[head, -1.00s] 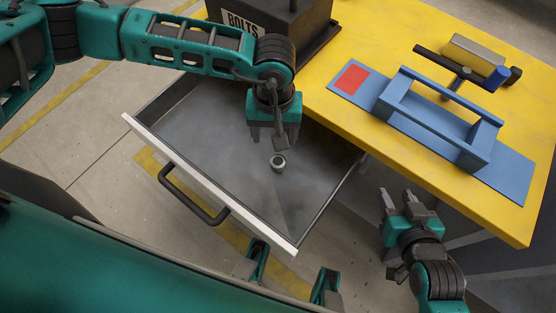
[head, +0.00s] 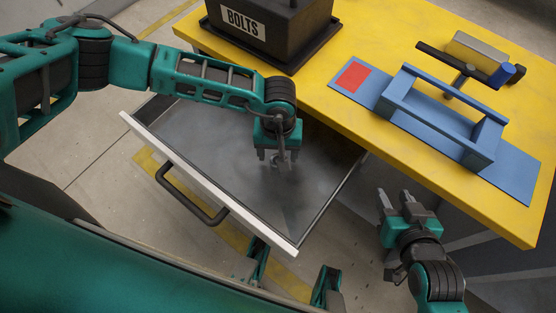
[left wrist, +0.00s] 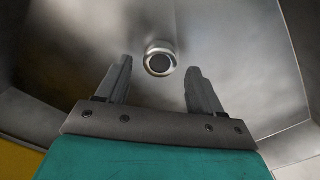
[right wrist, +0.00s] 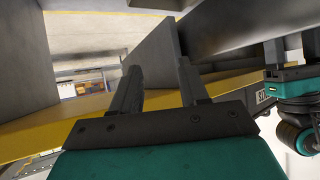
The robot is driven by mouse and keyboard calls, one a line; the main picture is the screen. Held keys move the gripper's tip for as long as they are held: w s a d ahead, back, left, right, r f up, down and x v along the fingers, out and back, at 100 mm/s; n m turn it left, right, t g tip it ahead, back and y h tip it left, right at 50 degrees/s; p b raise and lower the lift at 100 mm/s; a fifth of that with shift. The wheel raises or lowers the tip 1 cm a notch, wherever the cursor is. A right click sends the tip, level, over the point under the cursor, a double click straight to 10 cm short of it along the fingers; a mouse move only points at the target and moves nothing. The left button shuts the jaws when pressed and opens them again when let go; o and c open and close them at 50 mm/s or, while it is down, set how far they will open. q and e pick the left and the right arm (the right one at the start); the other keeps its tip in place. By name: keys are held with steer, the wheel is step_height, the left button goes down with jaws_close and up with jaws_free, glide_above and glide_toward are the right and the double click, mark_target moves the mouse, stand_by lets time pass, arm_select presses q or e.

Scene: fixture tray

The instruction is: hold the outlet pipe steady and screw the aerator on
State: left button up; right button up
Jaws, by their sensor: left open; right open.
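The aerator, a small metal ring with a dark centre, lies on the drawer floor in the left wrist view (left wrist: 159,59). In the head view my left gripper (head: 278,162) largely hides it. The left gripper is open and points down into the drawer, with the aerator just beyond and between its fingertips in the wrist view. A dark pipe assembly (head: 463,78) with a black crossbar and a blue-ended grey part rests in the blue fixture (head: 440,110) on the yellow table; which part is the outlet pipe I cannot tell. My right gripper (head: 405,197) is open and empty, beside the table's front edge.
The drawer (head: 210,187) is pulled out, with a white front and black handle (head: 185,200); its walls surround the left gripper. A dark BOLTS bin (head: 270,25) stands on the yellow table (head: 350,60). A red patch (head: 353,76) marks the blue base.

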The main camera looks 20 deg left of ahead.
arm_select(q)
step_height(320, 180, down, 3)
steer(key=shift+r, duration=0.15)
steer(key=shift+c, duration=0.2)
steer(key=c, duration=1.1)
